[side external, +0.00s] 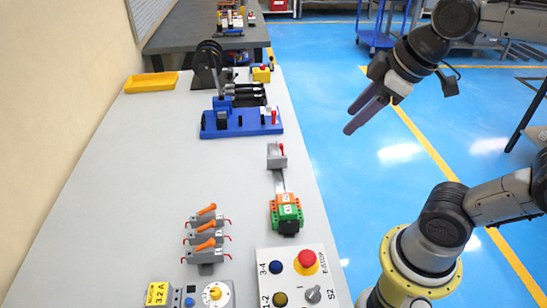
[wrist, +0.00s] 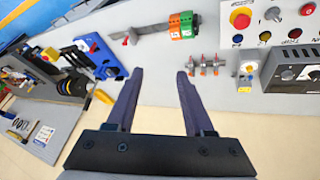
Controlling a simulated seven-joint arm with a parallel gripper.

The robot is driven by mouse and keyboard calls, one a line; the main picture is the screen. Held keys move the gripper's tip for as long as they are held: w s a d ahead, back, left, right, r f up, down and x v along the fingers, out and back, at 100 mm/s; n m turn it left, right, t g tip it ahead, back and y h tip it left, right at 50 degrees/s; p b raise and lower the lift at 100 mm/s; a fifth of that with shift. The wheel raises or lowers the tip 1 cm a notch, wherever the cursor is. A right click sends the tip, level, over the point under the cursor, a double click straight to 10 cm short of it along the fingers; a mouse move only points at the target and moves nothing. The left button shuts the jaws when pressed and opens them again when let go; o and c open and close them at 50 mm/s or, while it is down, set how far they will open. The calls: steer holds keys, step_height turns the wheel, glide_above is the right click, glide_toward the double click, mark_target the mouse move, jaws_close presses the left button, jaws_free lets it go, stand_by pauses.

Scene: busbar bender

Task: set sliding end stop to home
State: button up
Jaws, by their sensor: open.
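A grey block with a small red lever (side external: 277,158), which looks like the sliding end stop, sits at the far end of a short grey rail (side external: 280,183). Orange and green blocks (side external: 286,213) sit at the rail's near end. In the wrist view the end stop (wrist: 130,36) is at the top, left of the orange and green blocks (wrist: 183,26). My gripper (side external: 352,117) is open and empty, raised over the floor to the right of the table and apart from the rail. Its two fingers also show in the wrist view (wrist: 160,73).
A blue bender-like fixture (side external: 242,122) stands beyond the rail. Orange-handled switches (side external: 206,240) and a button panel with a red emergency stop (side external: 306,260) are nearer. A yellow tray (side external: 151,82) lies at the far left. The table's left middle (side external: 130,180) is clear.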

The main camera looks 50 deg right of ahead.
steer(key=w+d+r+n+g, duration=0.1)
steer(key=w+r+n, duration=0.1)
steer(key=w, duration=0.6)
steer(key=n+g, duration=0.2)
steer(key=g, duration=0.3)
glide_above(273, 157)
step_height(273, 157, down, 19)
step_height(273, 157, down, 13)
steer(key=shift+r, duration=0.2)
jaws_close()
steer(key=shift+r, duration=0.1)
